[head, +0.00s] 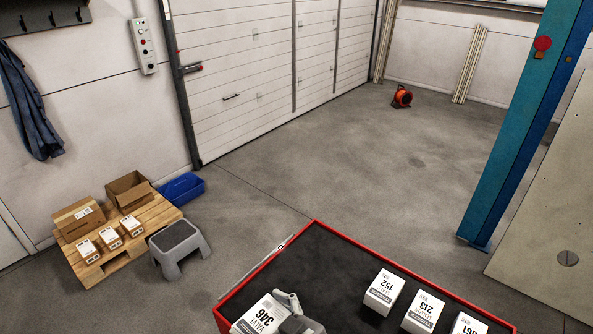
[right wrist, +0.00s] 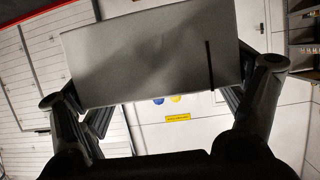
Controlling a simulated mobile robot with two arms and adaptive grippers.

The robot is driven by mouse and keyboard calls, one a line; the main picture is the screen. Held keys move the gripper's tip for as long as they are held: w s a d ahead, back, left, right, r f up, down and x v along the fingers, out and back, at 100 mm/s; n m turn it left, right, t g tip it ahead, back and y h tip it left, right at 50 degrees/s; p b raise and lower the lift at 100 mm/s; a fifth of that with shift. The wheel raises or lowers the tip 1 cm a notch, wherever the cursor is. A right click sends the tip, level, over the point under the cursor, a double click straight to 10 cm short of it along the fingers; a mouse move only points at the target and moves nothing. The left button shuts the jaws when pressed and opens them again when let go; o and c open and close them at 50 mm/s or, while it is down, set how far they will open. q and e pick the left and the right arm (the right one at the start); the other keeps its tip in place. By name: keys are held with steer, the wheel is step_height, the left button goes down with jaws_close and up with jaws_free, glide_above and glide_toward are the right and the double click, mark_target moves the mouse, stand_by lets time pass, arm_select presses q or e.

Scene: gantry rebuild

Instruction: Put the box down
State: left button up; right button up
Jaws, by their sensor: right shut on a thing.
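A white box marked 346 (head: 260,316) is at the bottom edge of the head view, over the left front part of the red-rimmed cart top (head: 335,258). My right gripper (head: 289,302) is shut on this box; its grey fingers show beside it. In the right wrist view the box (right wrist: 150,55) fills the space between the two dark fingers (right wrist: 155,98), with a plain grey face and a dark slot at right. I cannot tell whether its underside touches the cart top. My left gripper is not in view.
Three white boxes, marked 152 (head: 383,291), 213 (head: 422,312) and 061 (head: 467,325), stand in a row on the cart's right. Its dark middle and back are bare. A pallet (head: 152,217) with boxes, a grey step stool (head: 180,243) and a blue post (head: 520,120) stand beyond.

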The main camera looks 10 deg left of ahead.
steer(key=w+d+r+m+t+h+b, duration=0.35)
steer(key=w+d+b, duration=0.25)
steer(key=d, duration=0.4)
steer(key=w+d+r+m+t+h+b, duration=0.2)
steer(key=w+d+r+m+h+b, duration=0.25)
steer(key=d, duration=0.55)
steer(key=d+m+h+b, duration=0.2)
steer(key=d+h+b, duration=0.1)
steer(key=d, duration=0.6)
steer(key=shift+d+r+m+b, duration=0.2)
steer(key=shift+d+m+b, duration=0.2)
steer(key=shift+b, duration=0.1)
